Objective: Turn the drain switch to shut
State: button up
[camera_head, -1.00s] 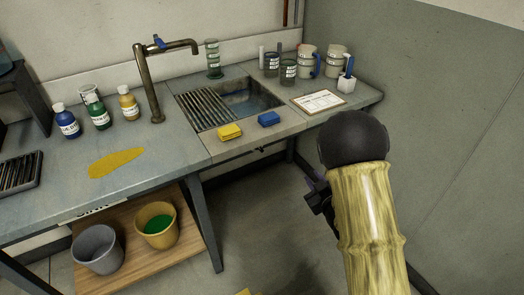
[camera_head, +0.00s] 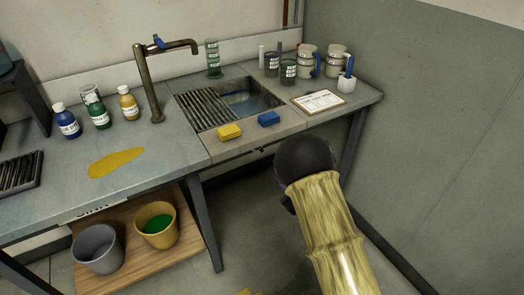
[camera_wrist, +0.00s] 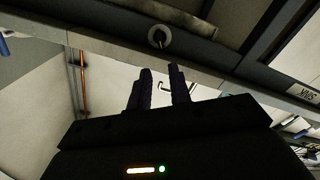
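The drain switch (camera_wrist: 158,37) is a round dark knob with a light bar across it, on the front of the bench in the wrist view. The picture is turned, so I cannot tell which setting the bar marks. In the head view a small dark piece at the sink's front edge (camera_head: 260,149) appears to be the same switch. My gripper (camera_wrist: 160,72) has its two dark fingers parted with nothing between them. The fingertips point toward the switch and are apart from it. In the head view my arm hides most of the gripper.
The sink (camera_head: 250,103) has a slatted rack (camera_head: 208,108). A yellow sponge (camera_head: 230,131) and a blue sponge (camera_head: 269,118) lie on its front rim. A clipboard (camera_head: 318,102) is at right. Buckets (camera_head: 156,226) stand on the lower shelf (camera_head: 175,258).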

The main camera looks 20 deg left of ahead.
aim_at(260, 149)
jog(key=x, duration=1.4)
jog(key=shift+w+a, duration=0.2)
jog(key=shift+a, duration=0.05)
grip_shut()
